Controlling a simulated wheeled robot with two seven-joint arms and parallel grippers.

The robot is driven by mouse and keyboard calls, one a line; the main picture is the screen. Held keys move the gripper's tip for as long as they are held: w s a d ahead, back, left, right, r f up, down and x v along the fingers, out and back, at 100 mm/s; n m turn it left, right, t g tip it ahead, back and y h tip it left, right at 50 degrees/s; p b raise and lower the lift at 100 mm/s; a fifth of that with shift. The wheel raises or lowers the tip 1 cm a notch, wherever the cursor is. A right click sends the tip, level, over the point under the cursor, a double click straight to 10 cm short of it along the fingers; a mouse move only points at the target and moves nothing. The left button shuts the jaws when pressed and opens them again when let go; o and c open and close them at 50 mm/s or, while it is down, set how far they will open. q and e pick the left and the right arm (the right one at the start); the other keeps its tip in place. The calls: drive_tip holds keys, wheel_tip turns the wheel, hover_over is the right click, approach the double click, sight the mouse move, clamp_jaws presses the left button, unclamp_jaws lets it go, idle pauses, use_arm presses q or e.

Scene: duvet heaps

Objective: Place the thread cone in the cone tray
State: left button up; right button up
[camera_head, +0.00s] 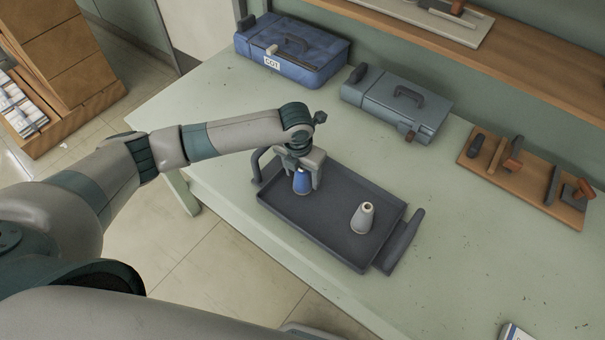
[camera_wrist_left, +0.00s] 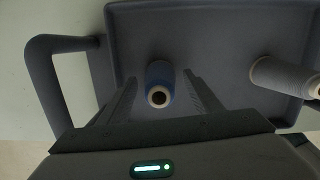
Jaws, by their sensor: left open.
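A blue thread cone (camera_head: 302,182) stands in the dark grey cone tray (camera_head: 330,248), in its left part. My left gripper (camera_head: 304,180) is over the tray with its fingers on either side of the blue cone. In the left wrist view the blue cone (camera_wrist_left: 159,84) sits between the two open fingers (camera_wrist_left: 160,98), with a gap visible on at least the right side. A light grey thread cone (camera_head: 363,217) stands in the right part of the tray; it also shows at the right of the left wrist view (camera_wrist_left: 286,77). My right gripper is not in view.
The tray has a raised handle (camera_head: 404,240) at each end. A blue case (camera_head: 292,50) and a grey-blue case (camera_head: 396,100) stand behind it on the pale green table. A wooden board with tools (camera_head: 525,178) lies at right. The table right of the tray is mostly clear.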

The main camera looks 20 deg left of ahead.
use_arm(q)
drive_tip(key=r, duration=0.3)
drive_tip(key=r+b, duration=0.1)
drive_tip(key=r, duration=0.3)
drive_tip(key=s+r+b, duration=0.1)
drive_tip(key=r, duration=0.2)
drive_tip(key=shift+a+r, duration=0.1)
drive_tip(key=shift+r, duration=0.1)
drive_tip(key=shift+s+r, duration=0.2)
drive_tip(key=shift+r, duration=0.6)
drive_tip(key=shift+f, duration=0.1)
